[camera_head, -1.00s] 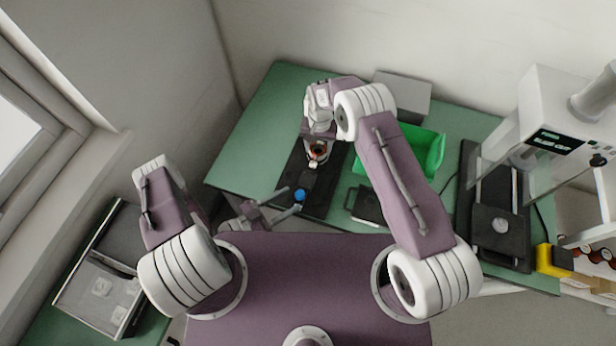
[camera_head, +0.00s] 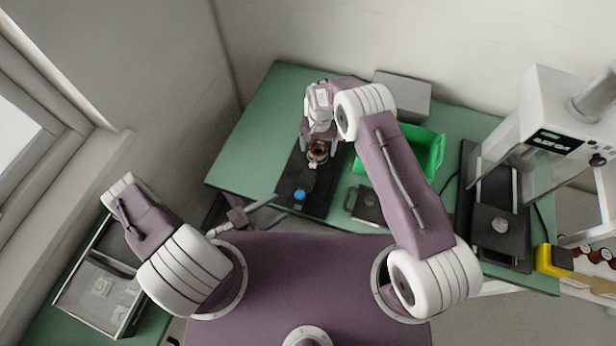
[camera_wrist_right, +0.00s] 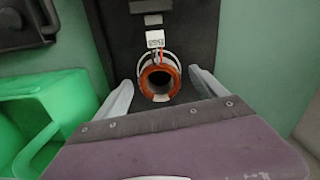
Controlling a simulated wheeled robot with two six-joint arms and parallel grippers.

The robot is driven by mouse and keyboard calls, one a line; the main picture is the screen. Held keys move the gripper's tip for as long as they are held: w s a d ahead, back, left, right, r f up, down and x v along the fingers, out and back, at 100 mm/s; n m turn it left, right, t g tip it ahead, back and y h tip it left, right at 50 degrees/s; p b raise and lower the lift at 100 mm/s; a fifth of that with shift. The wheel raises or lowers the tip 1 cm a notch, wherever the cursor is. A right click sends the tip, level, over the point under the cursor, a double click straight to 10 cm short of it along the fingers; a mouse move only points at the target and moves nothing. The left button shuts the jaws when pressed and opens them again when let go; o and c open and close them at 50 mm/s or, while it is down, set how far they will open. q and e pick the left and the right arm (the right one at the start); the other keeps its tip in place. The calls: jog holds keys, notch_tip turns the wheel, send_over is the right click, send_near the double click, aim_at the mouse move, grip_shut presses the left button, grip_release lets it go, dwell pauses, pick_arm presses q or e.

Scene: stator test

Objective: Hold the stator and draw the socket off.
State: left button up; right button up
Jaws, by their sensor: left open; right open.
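The stator (camera_wrist_right: 159,82), a ring with orange-brown windings, sits on a black board (camera_wrist_right: 190,30); it also shows in the head view (camera_head: 318,153). Red and white wires run from it to a small white marked piece (camera_wrist_right: 155,39), which may be the socket. My right gripper (camera_wrist_right: 162,90) is open, one finger on each side of the stator, with visible gaps. Its tips are largely hidden in the head view. My left gripper (camera_head: 268,211) is open and empty, left of the board's near end.
A blue round part (camera_head: 299,195) stands on the board's near end. A green bin (camera_head: 432,152) and a small black device (camera_head: 367,205) are to the right. A grey box (camera_head: 405,92) stands at the back, and a white test machine (camera_head: 550,115) at the right.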

notch_tip(320, 180, up, 9)
jog(key=p, duration=0.5)
